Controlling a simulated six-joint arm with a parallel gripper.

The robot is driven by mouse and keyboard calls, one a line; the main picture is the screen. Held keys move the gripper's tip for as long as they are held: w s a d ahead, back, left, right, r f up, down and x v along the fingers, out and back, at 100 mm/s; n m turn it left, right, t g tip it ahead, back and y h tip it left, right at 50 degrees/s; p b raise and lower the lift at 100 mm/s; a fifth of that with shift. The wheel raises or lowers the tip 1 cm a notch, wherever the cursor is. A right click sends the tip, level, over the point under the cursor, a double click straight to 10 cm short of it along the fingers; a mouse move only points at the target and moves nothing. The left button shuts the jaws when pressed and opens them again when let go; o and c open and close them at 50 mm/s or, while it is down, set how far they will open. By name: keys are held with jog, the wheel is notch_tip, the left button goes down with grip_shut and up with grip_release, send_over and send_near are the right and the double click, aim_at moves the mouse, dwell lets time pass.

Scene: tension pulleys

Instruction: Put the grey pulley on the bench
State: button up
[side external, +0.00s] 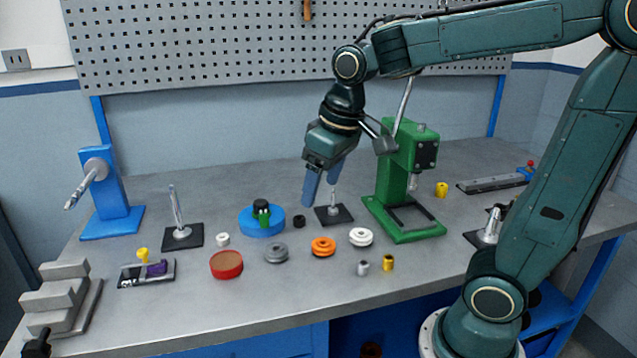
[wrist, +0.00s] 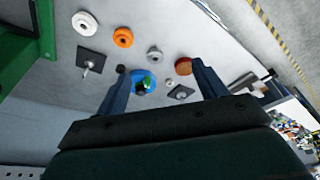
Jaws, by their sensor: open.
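The grey pulley (side external: 276,252) lies flat on the bench (side external: 330,290), between a red round piece and the orange pulley. It also shows in the wrist view (wrist: 155,54), beyond my fingers and near the top middle. My gripper (side external: 319,193) is open and empty, in the air above the bench, behind and to the right of the grey pulley in the side view. In the wrist view its two blue fingers (wrist: 159,80) are spread wide with nothing between them at their own height.
An orange pulley (side external: 323,247) and a white pulley (side external: 361,237) lie right of the grey one. A red round piece (side external: 226,264) and a blue disc (side external: 262,222) are left of it. Upright spindle stands (side external: 181,236) and a green press (side external: 408,180) rise as obstacles.

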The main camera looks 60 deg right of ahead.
jog(key=s+a+t, duration=0.1)
jog(key=s+t, duration=0.1)
jog(key=s, duration=1)
jog(key=shift+a+f+t, duration=0.25)
jog(key=shift+a+t, duration=0.05)
jog(key=shift+a, duration=0.1)
